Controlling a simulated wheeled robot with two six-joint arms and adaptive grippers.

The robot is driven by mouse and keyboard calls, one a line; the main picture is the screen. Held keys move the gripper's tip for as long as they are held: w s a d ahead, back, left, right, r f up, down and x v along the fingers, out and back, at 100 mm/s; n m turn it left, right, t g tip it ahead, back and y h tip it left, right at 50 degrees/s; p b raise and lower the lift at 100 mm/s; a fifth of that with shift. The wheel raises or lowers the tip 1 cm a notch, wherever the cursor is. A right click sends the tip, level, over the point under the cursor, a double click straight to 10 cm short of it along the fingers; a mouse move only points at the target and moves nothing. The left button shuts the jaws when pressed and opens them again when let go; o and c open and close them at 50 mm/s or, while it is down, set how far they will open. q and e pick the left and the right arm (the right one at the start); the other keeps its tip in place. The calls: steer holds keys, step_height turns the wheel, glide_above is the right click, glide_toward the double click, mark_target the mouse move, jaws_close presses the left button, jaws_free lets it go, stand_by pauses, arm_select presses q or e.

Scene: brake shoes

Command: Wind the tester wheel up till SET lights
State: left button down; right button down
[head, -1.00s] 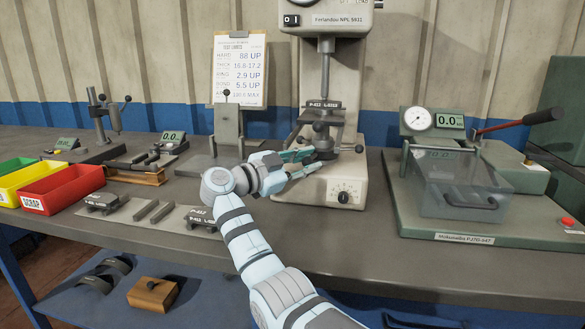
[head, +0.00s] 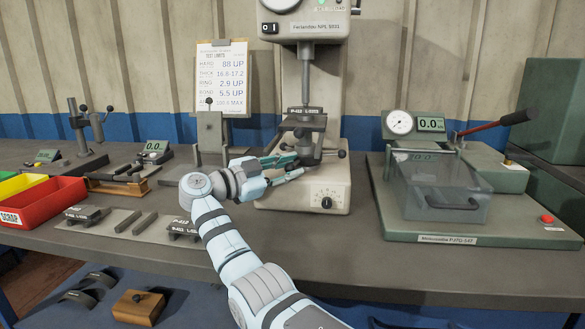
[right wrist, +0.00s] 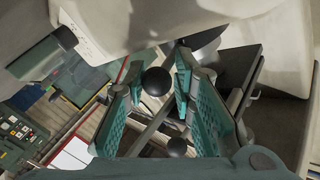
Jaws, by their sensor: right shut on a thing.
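The hardness tester (head: 330,120) stands at the back middle of the bench. A dark brake shoe (head: 306,110) sits on its rest under the spindle. The tester wheel (head: 342,154) is below the rest, with black ball knobs sticking out; the gripper hides part of it. My right gripper (head: 289,167) reaches in from the left, shut on the wheel. In the right wrist view a black ball knob shows between its teal finger pads (right wrist: 160,100). A small green mark near SET/LOAD (head: 320,4) is cut by the top edge; I cannot tell if it is lit.
A test limits sheet (head: 222,75) hangs behind a small stand (head: 210,130). A green press tester with a clear box (head: 440,185) stands at right. A red SCRAP bin (head: 45,205) is at left. Other brake shoes (head: 185,230) lie on the front bench.

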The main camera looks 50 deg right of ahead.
steer(key=shift+w+a+r+t, duration=0.1)
steer(key=shift+w+r+t, duration=0.05)
steer(key=shift+w+t, duration=0.15)
stand_by(0.4)
steer(key=c, duration=1.8)
jaws_free()
steer(key=shift+o, duration=0.5)
steer(key=shift+w+a, duration=0.15)
steer(key=shift+w, duration=0.2)
steer(key=shift+s, duration=0.1)
steer(key=shift+f, duration=0.2)
steer(key=shift+a, duration=0.25)
steer(key=a, duration=1.6)
steer(key=shift+w+b, duration=0.3)
steer(key=shift+w, duration=0.05)
